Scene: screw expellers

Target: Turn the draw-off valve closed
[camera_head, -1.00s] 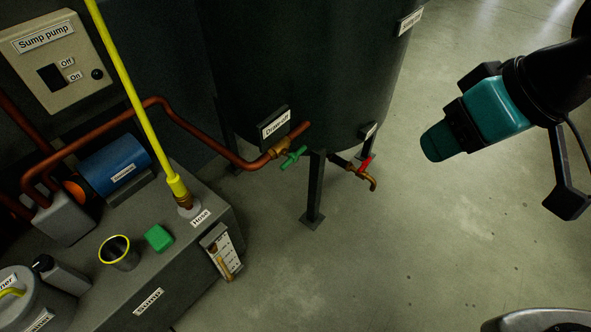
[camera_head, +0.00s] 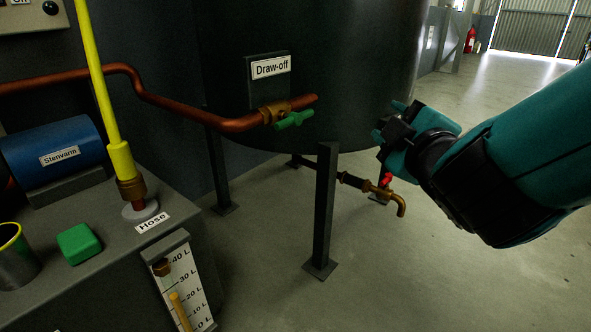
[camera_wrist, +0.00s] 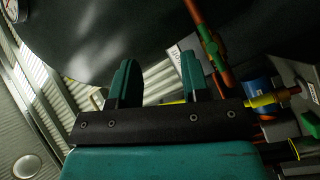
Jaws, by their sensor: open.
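The draw-off valve (camera_head: 275,113) is a brass body on the copper pipe beside the dark tank, under a "Draw-off" label (camera_head: 271,67). Its green handle (camera_head: 293,119) lies roughly along the pipe. In the wrist view the green handle (camera_wrist: 207,42) shows at the top, right of and beyond the fingers. My gripper (camera_head: 386,122) is right of the handle in the head view, apart from it. In the wrist view my gripper (camera_wrist: 158,72) has its two teal fingers spread with nothing between them.
A tank leg (camera_head: 325,210) stands below the valve. A yellow hose (camera_head: 98,75), blue motor (camera_head: 50,150) and green block (camera_head: 78,243) are at left. Floor at right is clear.

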